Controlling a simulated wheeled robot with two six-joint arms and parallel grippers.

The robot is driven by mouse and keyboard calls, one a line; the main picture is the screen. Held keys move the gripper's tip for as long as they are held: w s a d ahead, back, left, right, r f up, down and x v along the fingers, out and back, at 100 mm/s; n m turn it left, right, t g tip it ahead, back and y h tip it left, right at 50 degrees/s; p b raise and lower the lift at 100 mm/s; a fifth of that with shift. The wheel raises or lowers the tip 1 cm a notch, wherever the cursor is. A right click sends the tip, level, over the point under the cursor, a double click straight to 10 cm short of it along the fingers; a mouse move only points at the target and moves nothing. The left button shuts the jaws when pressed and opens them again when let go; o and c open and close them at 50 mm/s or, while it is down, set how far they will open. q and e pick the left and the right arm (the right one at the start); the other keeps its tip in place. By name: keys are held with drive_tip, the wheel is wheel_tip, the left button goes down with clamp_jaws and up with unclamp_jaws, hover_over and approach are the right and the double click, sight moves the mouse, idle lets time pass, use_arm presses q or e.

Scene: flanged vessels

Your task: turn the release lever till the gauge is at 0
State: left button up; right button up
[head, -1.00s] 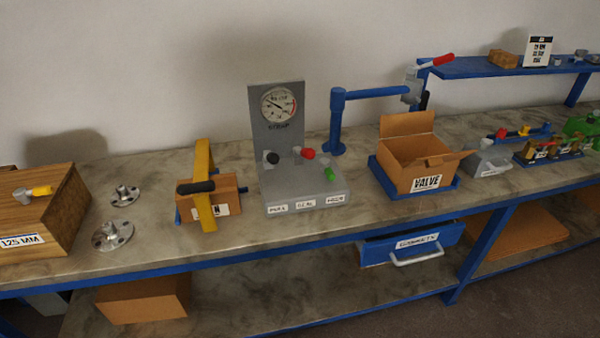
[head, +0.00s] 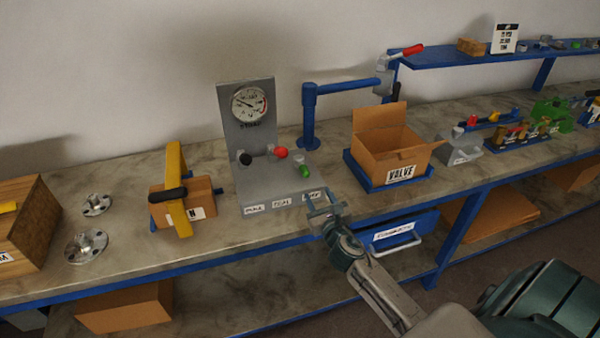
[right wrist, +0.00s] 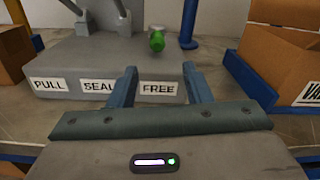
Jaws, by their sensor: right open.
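The grey gauge stand (head: 246,125) stands on the bench with a round gauge (head: 250,104) on its upright plate. The needle's exact reading is too small to tell. Its base carries a black knob (head: 246,159), a red knob (head: 281,153) and a green knob (head: 305,171). In the right wrist view the green knob (right wrist: 157,42) is above the label FREE (right wrist: 159,88), beside the labels SEAL and PULL. My right gripper (head: 322,198) is open and empty at the front right edge of the base, with the green knob ahead, apart from its fingers (right wrist: 160,80). My left gripper is out of view.
A cardboard box (head: 388,150) labelled VALVE sits in a blue tray right of the stand. A blue post with an arm (head: 309,115) stands behind. A blue drawer (head: 400,234) hangs below the bench.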

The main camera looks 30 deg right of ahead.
sight(307, 176)
drive_tip(key=shift+w+r+n, duration=0.1)
drive_tip(key=shift+w+n, duration=0.5)
drive_tip(key=shift+n, duration=0.2)
drive_tip(key=x, duration=1)
drive_tip(key=shift+w+p, duration=0.15)
drive_tip(key=shift+p, duration=0.25)
clamp_jaws()
